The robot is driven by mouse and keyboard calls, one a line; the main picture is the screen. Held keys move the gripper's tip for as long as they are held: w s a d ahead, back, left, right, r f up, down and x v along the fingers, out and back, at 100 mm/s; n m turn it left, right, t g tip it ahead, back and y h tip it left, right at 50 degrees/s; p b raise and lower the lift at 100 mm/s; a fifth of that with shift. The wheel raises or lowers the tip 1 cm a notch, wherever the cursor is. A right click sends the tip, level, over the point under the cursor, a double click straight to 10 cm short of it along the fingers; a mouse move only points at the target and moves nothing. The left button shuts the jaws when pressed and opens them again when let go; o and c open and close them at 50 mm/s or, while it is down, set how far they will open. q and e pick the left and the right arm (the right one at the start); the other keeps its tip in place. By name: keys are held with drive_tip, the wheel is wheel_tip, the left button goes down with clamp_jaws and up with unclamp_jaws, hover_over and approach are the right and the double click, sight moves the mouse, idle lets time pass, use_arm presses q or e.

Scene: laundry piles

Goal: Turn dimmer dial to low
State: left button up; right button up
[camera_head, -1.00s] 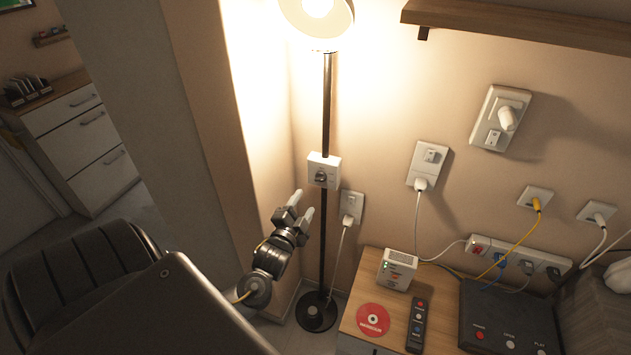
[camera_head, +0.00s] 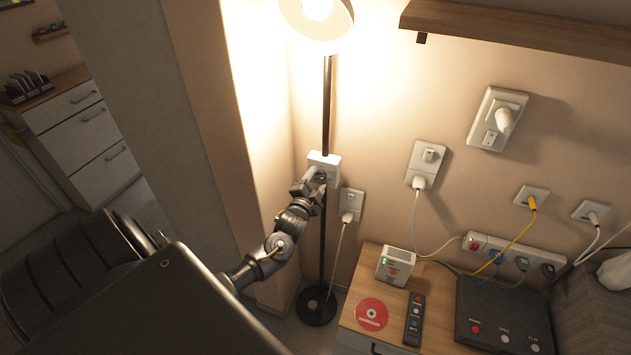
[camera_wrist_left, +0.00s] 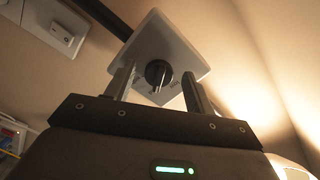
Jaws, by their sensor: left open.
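The dimmer is a white square box (camera_head: 324,160) on the black pole of the lit floor lamp (camera_head: 317,12). In the left wrist view, the white dimmer plate (camera_wrist_left: 178,40) carries a round black dial (camera_wrist_left: 158,74). My left gripper (camera_head: 321,181) is at the front of the box and hides most of the dial in the head view. In the left wrist view, the open fingers of my left gripper (camera_wrist_left: 157,92) stand on either side of the dial, with visible gaps. My right gripper is not in view.
A wall socket (camera_head: 351,204) with a white plug and cord is just right of the lamp pole. A wooden table (camera_head: 385,335) to the right holds a white box (camera_head: 396,265), a red disc (camera_head: 371,314), a remote (camera_head: 414,320) and a black player (camera_head: 506,315). The wall corner is close on the left.

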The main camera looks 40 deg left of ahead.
use_arm(q)
drive_tip(key=c, duration=1)
drive_tip(key=shift+o, duration=0.2)
drive_tip(key=shift+n, duration=0.4)
drive_tip(key=n, duration=0.5)
drive_tip(key=shift+d+f, duration=0.1)
drive_tip(key=n, duration=0.4)
drive_tip(key=shift+d, duration=0.1)
drive_tip(key=shift+w+d+n, duration=0.1)
drive_tip(key=shift+n, duration=1)
